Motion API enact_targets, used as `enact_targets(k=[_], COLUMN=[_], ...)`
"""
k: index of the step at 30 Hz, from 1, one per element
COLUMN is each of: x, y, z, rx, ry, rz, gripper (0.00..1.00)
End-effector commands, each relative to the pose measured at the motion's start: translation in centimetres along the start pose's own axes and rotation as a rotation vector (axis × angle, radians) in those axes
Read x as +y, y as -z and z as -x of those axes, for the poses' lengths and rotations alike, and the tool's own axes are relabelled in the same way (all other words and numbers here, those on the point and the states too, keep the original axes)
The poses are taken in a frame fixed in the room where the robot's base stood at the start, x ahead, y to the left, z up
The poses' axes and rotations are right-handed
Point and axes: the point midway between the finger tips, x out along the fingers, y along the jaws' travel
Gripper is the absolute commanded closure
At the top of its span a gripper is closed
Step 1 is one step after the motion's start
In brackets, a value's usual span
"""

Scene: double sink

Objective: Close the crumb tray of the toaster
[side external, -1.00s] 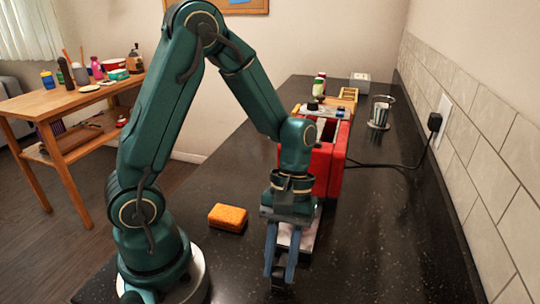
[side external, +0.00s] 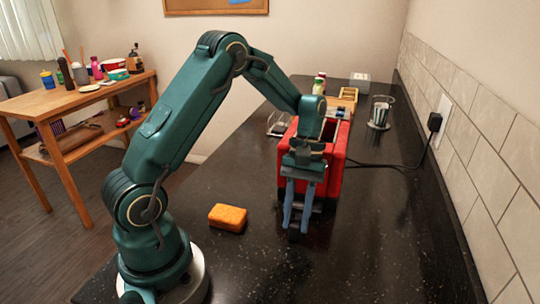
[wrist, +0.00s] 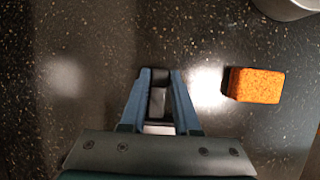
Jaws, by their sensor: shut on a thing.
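The red toaster (side external: 338,172) stands on the dark counter beyond my gripper in the side view. My gripper (side external: 294,230) points down in front of the toaster's near face, low over the counter. It is shut on the crumb tray at its near end. In the wrist view, my gripper (wrist: 156,78) shows a narrow grey strip of the crumb tray (wrist: 157,103) between its blue fingers. My wrist and fingers cover most of the tray in the side view, so how far it sticks out is hard to tell.
An orange sponge (side external: 228,217) lies on the counter left of my gripper, apart from it. A black cord (side external: 385,164) runs from the toaster to the wall plug. The near right counter is clear.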

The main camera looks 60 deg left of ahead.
Motion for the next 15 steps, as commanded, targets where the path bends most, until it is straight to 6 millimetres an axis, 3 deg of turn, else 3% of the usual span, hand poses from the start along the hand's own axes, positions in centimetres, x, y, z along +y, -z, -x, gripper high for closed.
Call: enact_targets(k=[4, 5, 7, 15], x=[0.03, 0.03, 0.03, 0.01], y=[0.06, 0.05, 0.05, 0.02], z=[0.11, 0.10, 0.10, 0.04], rx=[0.005, 0.005, 0.005, 0.003], ry=[-0.002, -0.002, -0.002, -0.001], rz=[0.000, 0.000, 0.000, 0.001], gripper=[1.00, 0.66, 0.40, 0.40])
